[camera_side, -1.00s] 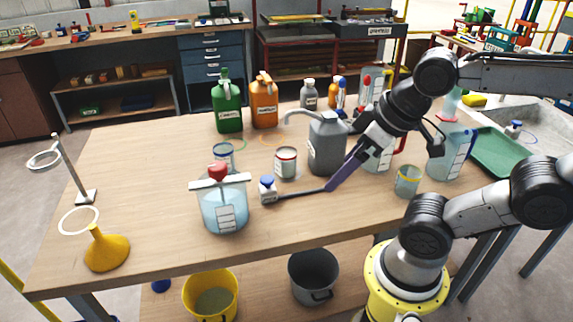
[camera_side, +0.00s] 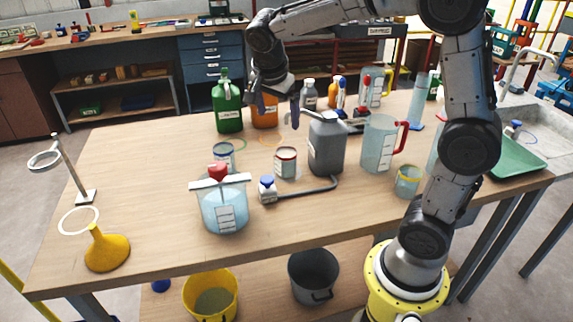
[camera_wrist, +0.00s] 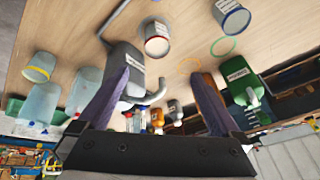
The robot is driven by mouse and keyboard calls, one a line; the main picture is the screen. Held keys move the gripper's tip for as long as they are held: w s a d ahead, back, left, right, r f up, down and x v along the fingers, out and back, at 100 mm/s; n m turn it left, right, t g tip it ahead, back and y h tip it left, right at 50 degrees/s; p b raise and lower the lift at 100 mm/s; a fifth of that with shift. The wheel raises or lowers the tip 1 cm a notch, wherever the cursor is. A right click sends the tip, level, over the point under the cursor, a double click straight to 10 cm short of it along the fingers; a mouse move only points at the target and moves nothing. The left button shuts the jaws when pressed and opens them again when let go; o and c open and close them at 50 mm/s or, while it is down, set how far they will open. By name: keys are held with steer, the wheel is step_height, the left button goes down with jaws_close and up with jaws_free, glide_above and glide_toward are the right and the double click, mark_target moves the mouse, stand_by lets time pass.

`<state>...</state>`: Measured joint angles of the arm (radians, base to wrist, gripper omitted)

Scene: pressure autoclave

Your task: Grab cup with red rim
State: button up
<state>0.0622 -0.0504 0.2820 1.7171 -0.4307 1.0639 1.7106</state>
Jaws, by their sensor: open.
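The cup with the red rim (camera_side: 286,162) stands upright on the table, left of the grey jug (camera_side: 327,146). It also shows in the wrist view (camera_wrist: 157,40), beyond my fingertips near the top middle. My gripper (camera_side: 275,110) is open and empty, with purple fingers pointing down. It is apart from the cup and appears higher, near the orange bottle in the side view. Both fingers also show in the wrist view (camera_wrist: 162,78). A cup with a blue rim (camera_side: 224,154) stands to the left, and a cup with a yellow rim (camera_side: 407,181) to the right.
The grey jug's bent spout, a clear vessel with a red knob (camera_side: 222,205) and a small blue-capped bottle (camera_side: 267,190) stand close to the red-rimmed cup. Green (camera_side: 228,105) and orange (camera_side: 264,104) bottles are behind.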

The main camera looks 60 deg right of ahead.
mark_target(285, 161)
steer(key=shift+g, duration=0.8)
steer(key=shift+w+a+x, duration=0.1)
steer(key=shift+w+x, duration=0.2)
steer(key=shift+x, duration=3)
steer(key=shift+w+a+x, duration=0.15)
steer(key=shift+w+x, duration=0.15)
steer(key=shift+x, duration=3)
steer(key=shift+w+a+x, duration=0.1)
steer(key=shift+w+x, duration=0.2)
steer(key=shift+x, duration=3)
steer(key=shift+f, duration=0.1)
jaws_close()
